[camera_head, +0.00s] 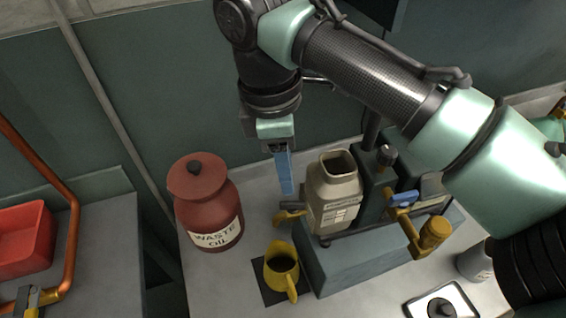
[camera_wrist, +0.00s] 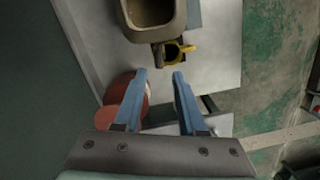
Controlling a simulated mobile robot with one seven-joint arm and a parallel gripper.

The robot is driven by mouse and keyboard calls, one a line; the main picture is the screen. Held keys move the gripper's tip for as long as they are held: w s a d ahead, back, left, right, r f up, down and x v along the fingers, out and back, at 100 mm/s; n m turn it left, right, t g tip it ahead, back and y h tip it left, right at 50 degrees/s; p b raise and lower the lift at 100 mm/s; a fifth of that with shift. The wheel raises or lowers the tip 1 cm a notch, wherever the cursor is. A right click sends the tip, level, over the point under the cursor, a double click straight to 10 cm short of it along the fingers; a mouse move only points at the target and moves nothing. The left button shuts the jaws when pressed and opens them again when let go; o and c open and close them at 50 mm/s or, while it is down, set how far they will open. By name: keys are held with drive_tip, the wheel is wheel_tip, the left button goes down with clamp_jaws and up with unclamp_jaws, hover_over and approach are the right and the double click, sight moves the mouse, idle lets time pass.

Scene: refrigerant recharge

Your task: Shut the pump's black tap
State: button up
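The pump (camera_head: 345,262) is a blue-grey unit with a beige reservoir (camera_head: 335,195). A small brass tap (camera_head: 288,216) with a dark part sticks out from its left side, over a yellow jug (camera_head: 282,268). I cannot make out how the tap's handle is turned. My gripper (camera_head: 285,185) hangs empty, pointing down, above and left of the tap and apart from it. In the wrist view its two blue fingers (camera_wrist: 160,75) are spread. Beyond them show the beige reservoir (camera_wrist: 152,18) and the yellow jug (camera_wrist: 177,52).
A red waste oil jar (camera_head: 208,205) stands close on the left; it also shows below the left finger (camera_wrist: 128,88). A blue-handled brass valve (camera_head: 405,200) sits on the pump's right. A red tray (camera_head: 25,240) lies far left. The bench front is partly clear.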

sight(291, 202)
drive_tip(key=f+b, duration=0.4)
drive_tip(key=f, duration=0.1)
drive_tip(key=shift+d+b, duration=0.2)
drive_tip(key=shift+b, duration=0.1)
drive_tip(key=shift+w+d+f, duration=0.1)
drive_tip(key=shift+d+f, duration=0.1)
drive_tip(key=shift+f, duration=1.1)
drive_tip(key=shift+f, duration=0.15)
clamp_jaws()
